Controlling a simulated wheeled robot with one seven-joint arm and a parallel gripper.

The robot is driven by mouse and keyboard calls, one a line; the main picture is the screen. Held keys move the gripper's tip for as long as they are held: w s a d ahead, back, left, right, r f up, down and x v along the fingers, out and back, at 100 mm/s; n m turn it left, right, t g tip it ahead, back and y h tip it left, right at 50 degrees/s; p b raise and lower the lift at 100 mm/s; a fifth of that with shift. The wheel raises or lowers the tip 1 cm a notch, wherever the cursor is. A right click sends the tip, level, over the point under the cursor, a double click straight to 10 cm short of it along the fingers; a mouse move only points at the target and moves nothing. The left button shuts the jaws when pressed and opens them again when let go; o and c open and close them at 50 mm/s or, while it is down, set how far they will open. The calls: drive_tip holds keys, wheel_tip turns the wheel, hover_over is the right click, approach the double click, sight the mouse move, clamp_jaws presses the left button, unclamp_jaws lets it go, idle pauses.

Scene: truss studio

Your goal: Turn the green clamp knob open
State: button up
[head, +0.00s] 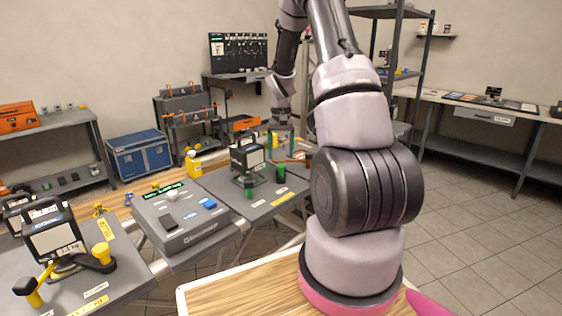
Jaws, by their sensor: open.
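The green clamp knob, which I take to be the dark green cylinder (280,172), stands at the right of a black-framed device (247,158) on a grey panel. A smaller green piece (250,192) and green parts under the device also show. My gripper (281,146) points down beyond and above the knob, near the device's right side. It is open, and I see nothing held in it. It looks apart from the knob, though the distance is hard to judge at this size.
A grey control box (180,216) stands left of the green station. A similar device with a yellow knob (101,251) is at the far left. A yellow bottle (193,165) stands behind. A blue chest (140,153) and shelves line the wall. Floor at right is clear.

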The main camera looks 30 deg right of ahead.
wheel_tip(320, 180, up, 6)
drive_tip(key=shift+r, duration=0.25)
idle(0.4)
drive_tip(key=s+a+r+t, duration=0.2)
drive_tip(key=s+a+r, duration=0.25)
drive_tip(key=r, duration=0.45)
drive_tip(key=s+a+r+t, duration=0.1)
drive_tip(key=s+a+r, duration=0.3)
drive_tip(key=s+r, duration=0.3)
drive_tip(key=s+a+r+t+y, duration=0.1)
drive_tip(key=s+a+r+t, duration=0.1)
drive_tip(key=s, duration=0.5)
drive_tip(key=s+a+r+n+t+y, duration=0.1)
drive_tip(key=s+a+r+t, duration=0.1)
drive_tip(key=s+a+r, duration=0.3)
drive_tip(key=s, duration=0.3)
drive_tip(key=shift+s+r, duration=0.15)
drive_tip(key=shift+r, duration=0.1)
drive_tip(key=shift+c, duration=0.4)
